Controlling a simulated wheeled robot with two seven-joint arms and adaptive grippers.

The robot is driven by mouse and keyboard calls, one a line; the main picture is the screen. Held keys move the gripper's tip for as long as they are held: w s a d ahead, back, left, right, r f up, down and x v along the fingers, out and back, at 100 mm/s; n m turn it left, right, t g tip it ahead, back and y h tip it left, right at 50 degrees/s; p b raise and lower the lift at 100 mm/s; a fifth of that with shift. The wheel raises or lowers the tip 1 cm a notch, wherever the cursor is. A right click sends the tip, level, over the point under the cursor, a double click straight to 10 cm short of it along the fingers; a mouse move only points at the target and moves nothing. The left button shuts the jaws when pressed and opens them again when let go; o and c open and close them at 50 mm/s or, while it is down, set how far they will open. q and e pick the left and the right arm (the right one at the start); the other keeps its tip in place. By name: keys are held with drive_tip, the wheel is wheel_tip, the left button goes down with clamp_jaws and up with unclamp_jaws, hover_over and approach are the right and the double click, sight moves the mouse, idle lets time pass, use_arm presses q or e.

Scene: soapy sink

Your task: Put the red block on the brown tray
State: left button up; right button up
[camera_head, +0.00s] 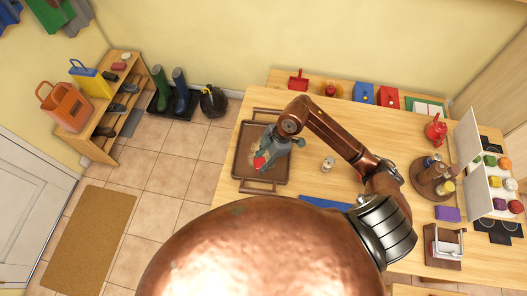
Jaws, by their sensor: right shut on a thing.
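The brown tray (281,177) lies on the left end of the wooden table and has handles at its ends. My right gripper (264,156) is over the tray, reaching in from the right. It is shut on the red block (259,163), which shows at its fingertips above the tray's middle. I cannot tell whether the block touches the tray. The gripper and arm hide part of the tray. My left gripper is not in view.
A small jar (328,164) stands right of the tray. A round brown stand (424,185) with bottles, a red kettle (436,131) and a purple block (447,214) are farther right. Red and blue boxes line the back. Part of a blue mat (322,202) shows near the front.

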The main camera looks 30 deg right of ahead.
drive_tip(key=m, duration=0.1)
drive_tip(key=m+t, duration=0.1)
drive_tip(key=m, duration=0.2)
drive_tip(key=shift+s+d+f+h, duration=0.2)
drive_tip(key=shift+f+h, duration=0.1)
drive_tip(key=shift+w+d+f+m+t, duration=0.2)
drive_tip(key=shift+m+t, duration=0.1)
drive_tip(key=shift+m, duration=0.1)
drive_tip(key=w+d+f, duration=0.2)
drive_tip(key=w+f, duration=0.1)
drive_tip(key=w+d+f, duration=0.2)
drive_tip(key=w+f, duration=0.1)
drive_tip(key=w, duration=0.1)
drive_tip(key=w+d+f, duration=0.2)
drive_tip(key=w+f, duration=0.1)
drive_tip(key=w, duration=0.1)
drive_tip(key=shift+w+b, duration=0.15)
drive_tip(key=shift+b, duration=0.2)
drive_tip(key=shift+w+f, duration=0.25)
drive_tip(key=shift+f, duration=0.05)
wheel_tip(320, 180, down, 3)
drive_tip(key=shift+w+d+f, duration=0.1)
drive_tip(key=shift+d+f, duration=0.05)
drive_tip(key=o, duration=1.1)
